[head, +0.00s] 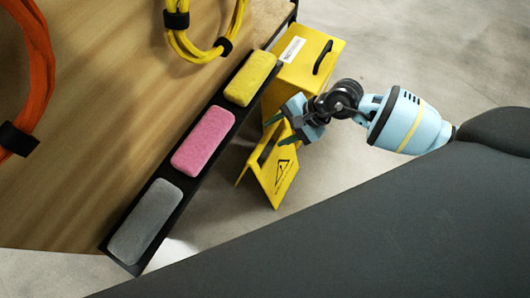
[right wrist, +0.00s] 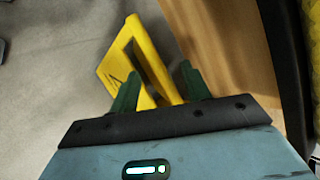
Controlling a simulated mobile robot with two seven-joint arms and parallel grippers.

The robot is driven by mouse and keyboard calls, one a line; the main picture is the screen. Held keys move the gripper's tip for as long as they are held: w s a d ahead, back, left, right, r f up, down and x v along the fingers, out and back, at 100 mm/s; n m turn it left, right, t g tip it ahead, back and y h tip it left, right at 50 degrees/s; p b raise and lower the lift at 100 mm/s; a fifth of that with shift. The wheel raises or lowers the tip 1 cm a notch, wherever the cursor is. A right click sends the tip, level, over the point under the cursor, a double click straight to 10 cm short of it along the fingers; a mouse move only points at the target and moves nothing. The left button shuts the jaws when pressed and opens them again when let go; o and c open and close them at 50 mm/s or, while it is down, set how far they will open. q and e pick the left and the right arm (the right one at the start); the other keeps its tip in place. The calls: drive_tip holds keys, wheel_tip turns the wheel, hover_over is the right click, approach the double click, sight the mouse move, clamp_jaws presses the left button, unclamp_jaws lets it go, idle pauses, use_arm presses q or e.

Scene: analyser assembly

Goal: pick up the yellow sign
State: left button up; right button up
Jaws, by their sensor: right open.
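The yellow sign (head: 284,178) stands on the floor beside the wooden surface, with a black warning triangle on its face and a slot-like opening near its top. My right gripper (head: 277,128) is open and empty, its fingers above the sign's upper end. In the right wrist view the sign (right wrist: 116,70) shows beyond the two green fingertips (right wrist: 157,85). The left finger overlaps its face and the right one lies near its right edge. I cannot tell whether they touch it. My left gripper is out of view.
A yellow box (head: 312,62) with a black handle stands close behind the sign. A dark ledge holds a yellow sponge (head: 250,78), a pink one (head: 203,140) and a grey one (head: 145,222). Orange (head: 38,70) and yellow cables (head: 190,50) lie on the wooden surface (head: 100,110).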

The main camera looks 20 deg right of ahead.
sight(271, 133)
drive_tip(key=shift+w+d+f+n+h+b, duration=0.35)
drive_tip(key=shift+w+d+f+n+h, duration=0.15)
drive_tip(key=shift+w+d+f+n, duration=0.35)
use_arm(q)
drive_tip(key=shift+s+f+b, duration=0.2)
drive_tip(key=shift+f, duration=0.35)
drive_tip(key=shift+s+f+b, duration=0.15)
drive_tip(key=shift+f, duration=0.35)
use_arm(e)
drive_tip(key=shift+x, duration=1.1)
drive_tip(key=b+x, duration=0.1)
drive_tip(key=x, duration=0.3)
drive_tip(key=shift+w+d+f+b, duration=0.1)
drive_tip(key=shift+f+b, duration=0.05)
drive_tip(key=shift+b, duration=0.25)
drive_tip(key=shift+w+a+f, duration=0.15)
drive_tip(key=shift+a+f, duration=0.1)
drive_tip(key=shift+f, duration=0.05)
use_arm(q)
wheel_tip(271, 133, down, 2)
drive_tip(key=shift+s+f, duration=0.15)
use_arm(e)
drive_tip(key=shift+c, duration=0.2)
clamp_jaws()
